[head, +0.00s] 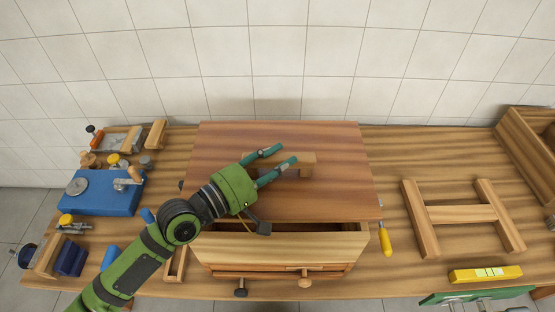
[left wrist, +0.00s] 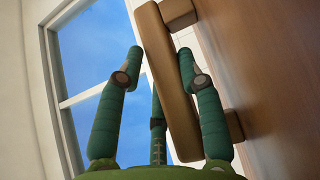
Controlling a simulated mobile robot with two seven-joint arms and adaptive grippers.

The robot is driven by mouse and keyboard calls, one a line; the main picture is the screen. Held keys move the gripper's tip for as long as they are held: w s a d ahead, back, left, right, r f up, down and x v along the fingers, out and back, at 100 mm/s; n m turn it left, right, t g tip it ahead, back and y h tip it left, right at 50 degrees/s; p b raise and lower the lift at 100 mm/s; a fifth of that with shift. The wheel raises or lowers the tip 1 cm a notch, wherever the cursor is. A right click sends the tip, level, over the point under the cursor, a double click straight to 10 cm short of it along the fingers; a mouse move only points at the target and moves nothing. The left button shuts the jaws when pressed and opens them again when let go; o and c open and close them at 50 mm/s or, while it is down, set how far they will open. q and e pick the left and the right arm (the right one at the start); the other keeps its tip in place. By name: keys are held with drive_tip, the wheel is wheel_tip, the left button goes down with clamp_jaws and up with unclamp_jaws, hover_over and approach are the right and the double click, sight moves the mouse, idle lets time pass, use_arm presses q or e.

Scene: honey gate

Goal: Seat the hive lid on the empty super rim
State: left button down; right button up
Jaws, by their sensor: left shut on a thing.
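The hive lid (head: 330,190) is a wide reddish-brown board over the super (head: 280,247), a pale wooden box. A dark opening shows between the lid's near edge and the super's front wall. I cannot tell whether the lid touches the rim; most of the rim is hidden under it. My left gripper (head: 278,162) is shut on the lid's wooden bar handle (head: 305,159). In the left wrist view the handle (left wrist: 165,75) lies between the green fingers (left wrist: 168,68), and the lid's face (left wrist: 255,60) fills the right side. My right gripper is not in view.
The bench (head: 390,155) holds a blue box (head: 100,193) and small tools at left. A yellow-handled tool (head: 385,240) lies right of the super. Farther right are an H-shaped wooden frame (head: 462,214), a yellow level (head: 485,274) and a wooden crate (head: 528,142). A tiled wall stands behind.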

sight(276, 180)
use_arm(q)
drive_tip(key=shift+a+r, duration=0.1)
drive_tip(key=shift+r, duration=0.15)
drive_tip(key=shift+s+p, duration=0.1)
drive_tip(key=shift+p, duration=0.3)
drive_tip(key=shift+f+b, duration=1.75)
drive_tip(key=shift+f, duration=0.3)
idle(0.3)
drive_tip(key=shift+f+b, duration=0.7)
drive_tip(key=shift+f, duration=0.35)
idle(1.3)
idle(0.7)
drive_tip(key=shift+f, duration=0.45)
idle(0.5)
drive_tip(key=shift+f, duration=0.1)
idle(0.9)
